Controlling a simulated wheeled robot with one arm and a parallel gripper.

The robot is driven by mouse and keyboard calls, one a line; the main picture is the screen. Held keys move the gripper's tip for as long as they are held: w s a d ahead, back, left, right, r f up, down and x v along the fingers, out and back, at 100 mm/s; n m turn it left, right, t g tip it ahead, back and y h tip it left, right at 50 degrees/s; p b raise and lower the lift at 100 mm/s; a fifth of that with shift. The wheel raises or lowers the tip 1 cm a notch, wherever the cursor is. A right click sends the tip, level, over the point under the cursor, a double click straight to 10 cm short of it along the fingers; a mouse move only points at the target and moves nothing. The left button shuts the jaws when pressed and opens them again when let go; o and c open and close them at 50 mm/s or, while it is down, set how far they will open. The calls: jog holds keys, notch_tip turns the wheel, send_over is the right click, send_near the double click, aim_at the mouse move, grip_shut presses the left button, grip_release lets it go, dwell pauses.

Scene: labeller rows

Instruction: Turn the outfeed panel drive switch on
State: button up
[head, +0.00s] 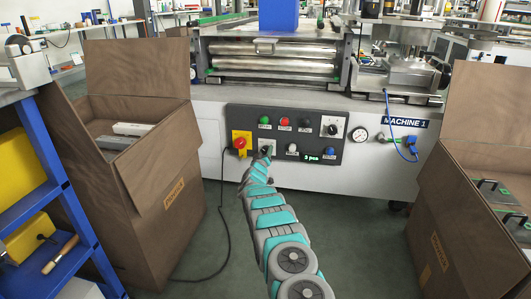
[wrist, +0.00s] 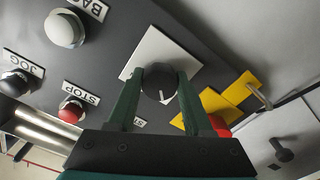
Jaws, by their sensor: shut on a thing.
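A black rotary switch (wrist: 158,84) with a white square plate (wrist: 153,47) is on the dark control panel (wrist: 122,30). My gripper (wrist: 160,76) has its two green fingers on either side of the switch knob and is shut on it. A pale mark shows on the knob. In the head view my gripper (head: 265,157) is at the lower switch of the panel (head: 278,137), and my arm partly hides it. A label on the switch is not readable here.
A red stop knob on a yellow plate (head: 240,140) sits just left of the gripper in the head view. Several push buttons, another black switch (head: 331,128) and a "3 pcs" display (head: 320,154) are nearby. Open cartons (head: 160,205) (head: 455,235) flank the floor.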

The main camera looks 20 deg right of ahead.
jog(key=shift+m, duration=0.3)
grip_shut()
jog(key=m, duration=0.4)
jog(key=shift+a+m+b, duration=0.1)
jog(key=shift+m+b, duration=0.2)
jog(key=m+b, duration=0.1)
jog(key=m, duration=0.2)
jog(key=shift+f+m, duration=0.1)
jog(key=shift+m, duration=0.3)
jog(key=m+b, duration=0.2)
jog(key=m, duration=0.2)
jog(key=shift+m+b, duration=1.4)
jog(key=shift+m, duration=1.1)
jog(key=o, duration=1.3)
grip_release()
